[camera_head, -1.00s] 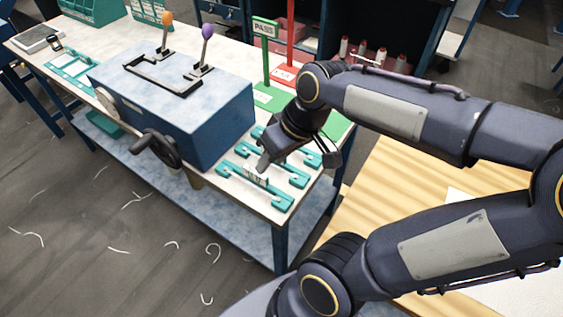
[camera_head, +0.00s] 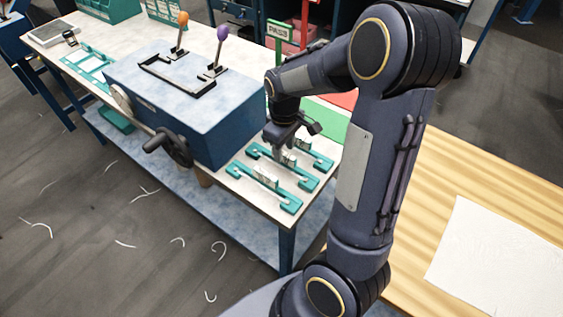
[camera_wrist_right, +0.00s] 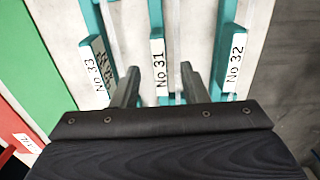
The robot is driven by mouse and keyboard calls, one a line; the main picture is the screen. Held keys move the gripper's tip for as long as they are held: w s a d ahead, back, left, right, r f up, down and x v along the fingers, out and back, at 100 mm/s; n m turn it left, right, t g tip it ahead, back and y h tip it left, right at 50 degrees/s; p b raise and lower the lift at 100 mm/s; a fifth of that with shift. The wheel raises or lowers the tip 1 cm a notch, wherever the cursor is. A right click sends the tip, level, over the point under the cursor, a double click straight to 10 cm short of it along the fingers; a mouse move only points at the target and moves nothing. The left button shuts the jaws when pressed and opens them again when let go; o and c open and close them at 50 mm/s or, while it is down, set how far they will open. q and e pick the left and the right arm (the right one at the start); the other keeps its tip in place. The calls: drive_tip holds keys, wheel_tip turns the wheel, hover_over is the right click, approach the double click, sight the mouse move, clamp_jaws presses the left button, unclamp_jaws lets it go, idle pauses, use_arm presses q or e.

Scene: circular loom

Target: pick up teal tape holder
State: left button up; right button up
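Three teal tape holders lie side by side on the bench's right end: a front one (camera_head: 285,201) labelled No 32, a middle one (camera_head: 306,183) labelled No 31 and a back one (camera_head: 322,161) labelled No 33. My right gripper (camera_head: 285,150) points down over them. In the right wrist view, its two fingers (camera_wrist_right: 159,84) are apart, one on each side of the middle holder (camera_wrist_right: 157,22), with the holders No 33 (camera_wrist_right: 92,20) left and No 32 (camera_wrist_right: 226,30) right. Whether the fingers touch it is unclear. My left gripper is out of view.
A blue box (camera_head: 190,110) with orange-topped and purple-topped levers stands left of the holders, a black handwheel (camera_head: 170,145) on its front. A green mat (camera_head: 325,122) and PASS sign (camera_head: 279,32) are behind. A wooden table (camera_head: 470,190) with white paper stands right.

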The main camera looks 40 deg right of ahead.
drive_tip(key=shift+f, duration=0.55)
clamp_jaws()
drive_tip(key=shift+r, duration=0.1)
